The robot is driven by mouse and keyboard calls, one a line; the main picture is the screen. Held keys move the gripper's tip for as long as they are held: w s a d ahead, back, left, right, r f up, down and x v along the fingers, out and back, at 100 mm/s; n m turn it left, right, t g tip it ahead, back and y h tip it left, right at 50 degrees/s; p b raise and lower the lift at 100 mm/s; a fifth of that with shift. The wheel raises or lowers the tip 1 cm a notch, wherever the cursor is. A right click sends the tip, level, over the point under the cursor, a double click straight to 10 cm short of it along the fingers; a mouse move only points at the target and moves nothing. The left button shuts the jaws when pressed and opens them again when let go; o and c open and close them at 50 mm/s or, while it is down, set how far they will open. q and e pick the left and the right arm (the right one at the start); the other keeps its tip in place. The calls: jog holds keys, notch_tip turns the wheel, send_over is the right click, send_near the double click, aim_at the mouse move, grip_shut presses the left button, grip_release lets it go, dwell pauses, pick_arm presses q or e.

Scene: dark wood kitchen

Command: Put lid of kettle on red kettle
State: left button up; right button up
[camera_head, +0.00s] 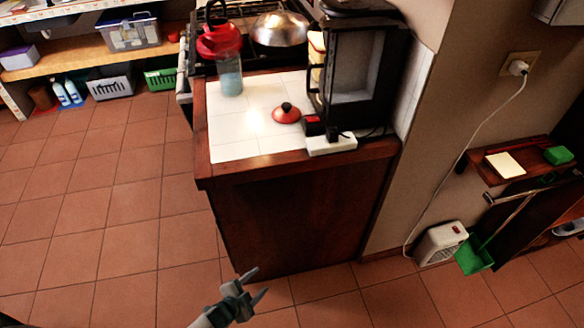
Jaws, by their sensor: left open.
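A small red lid with a black knob (287,112) lies on the white tiled counter (235,150), left of a black coffee machine. The red kettle (218,40) stands at the back on the stove, partly hidden by a clear container in front of it. I cannot tell whether its top is uncovered. My left gripper (257,284) is open and empty over the floor, in front of the counter cabinet and well below the counter top. It is far from the lid and the kettle. My right gripper does not show.
The black coffee machine (360,65) stands right of the lid, with a white power strip (331,143) before it. The clear bluish container (230,75) stands between lid and kettle. A silver domed pot (281,30) is on the stove. The floor (110,225) at left is clear.

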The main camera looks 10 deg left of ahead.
pick_arm(q)
jog(key=s+a+f+n+g+y, duration=0.1)
jog(key=s+f+n+g, duration=0.2)
jog(key=s, duration=1)
jog(key=s+a+f+n+g+y, duration=0.1)
jog(key=s+f+n+g, duration=0.2)
jog(key=s+f, duration=0.5)
jog(key=s+a+f+n+g+y, duration=0.1)
jog(key=s+f, duration=0.5)
jog(key=s, duration=1.4)
jog(key=a+n+g, duration=0.1)
jog(key=n+g, duration=0.1)
jog(key=shift+f+n+g, duration=0.2)
jog(key=shift+n+g, duration=0.1)
jog(key=shift+n, duration=0.1)
